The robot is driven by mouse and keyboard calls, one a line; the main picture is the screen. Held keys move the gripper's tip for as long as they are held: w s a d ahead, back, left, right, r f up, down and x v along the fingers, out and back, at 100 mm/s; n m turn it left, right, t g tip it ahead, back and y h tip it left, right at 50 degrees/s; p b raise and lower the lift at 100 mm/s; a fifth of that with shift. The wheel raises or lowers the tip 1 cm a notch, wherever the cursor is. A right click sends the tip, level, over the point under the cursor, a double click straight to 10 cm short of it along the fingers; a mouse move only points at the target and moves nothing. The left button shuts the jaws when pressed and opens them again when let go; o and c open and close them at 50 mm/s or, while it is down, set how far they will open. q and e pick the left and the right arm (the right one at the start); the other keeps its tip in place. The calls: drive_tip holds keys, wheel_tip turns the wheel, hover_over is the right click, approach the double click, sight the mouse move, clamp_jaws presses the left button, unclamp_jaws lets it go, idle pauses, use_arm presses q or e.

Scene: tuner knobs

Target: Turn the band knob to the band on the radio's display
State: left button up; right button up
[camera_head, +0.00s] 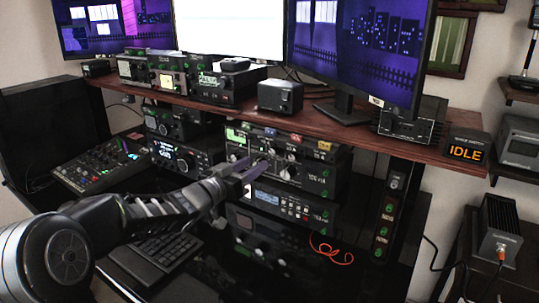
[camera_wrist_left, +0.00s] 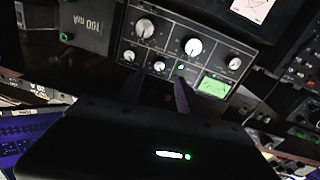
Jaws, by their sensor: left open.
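The radio (camera_head: 318,172) with the knobs sits in the middle of the equipment stack under the shelf, with a small green display (camera_head: 236,137) at its left. In the left wrist view its panel (camera_wrist_left: 170,25) shows tilted, with the lit green display (camera_wrist_left: 214,87), a large white-capped knob (camera_wrist_left: 193,47), another knob (camera_wrist_left: 144,28) and smaller ones. I cannot tell which is the band knob, and the display text is unreadable. My left gripper (camera_head: 252,169) is open in front of the panel. In the wrist view its two fingers (camera_wrist_left: 156,90) point at the panel, with no knob visibly held between them.
A wooden shelf (camera_head: 370,136) with monitors and small devices overhangs the stack. A mixer (camera_head: 100,170) and a keyboard (camera_head: 155,250) lie at the left. A red cable (camera_head: 330,250) hangs below.

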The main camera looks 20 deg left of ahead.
sight(272, 153)
use_arm(q)
drive_tip(key=w, duration=0.2)
drive_tip(key=w+d, duration=0.1)
drive_tip(key=w, duration=0.4)
drive_tip(key=shift+w+d, duration=0.2)
drive_tip(key=shift+w, duration=0.1)
drive_tip(key=shift+c, duration=0.5)
clamp_jaws()
